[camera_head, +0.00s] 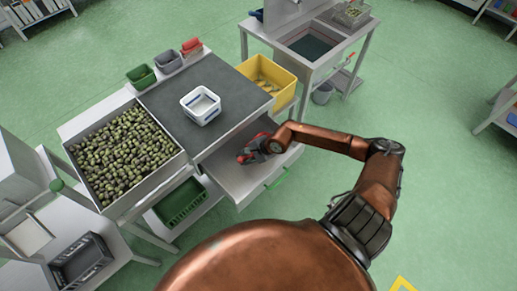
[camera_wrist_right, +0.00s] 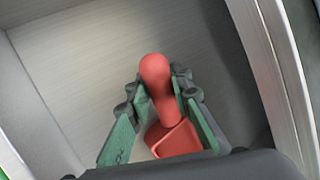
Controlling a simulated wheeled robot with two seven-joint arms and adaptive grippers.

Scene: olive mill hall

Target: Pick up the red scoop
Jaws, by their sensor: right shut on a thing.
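The red scoop (camera_wrist_right: 157,88) shows in the right wrist view, its rounded handle end up and its bowl partly hidden by my gripper's body. My right gripper (camera_wrist_right: 160,92) is shut on the scoop's handle, with one green finger on each side. In the head view my right gripper (camera_head: 256,150) is inside the open drawer (camera_head: 229,182) below the dark worktop, with a bit of red showing at it. I cannot tell whether the scoop touches the drawer floor. My left gripper is not in view.
The drawer has a green handle (camera_head: 277,179) at its front. Above it, the worktop (camera_head: 230,80) bears a white and blue container (camera_head: 201,118). A yellow crate (camera_head: 291,84) stands behind, and a bin of olives (camera_head: 125,145) is at left. Green floor lies open to the right.

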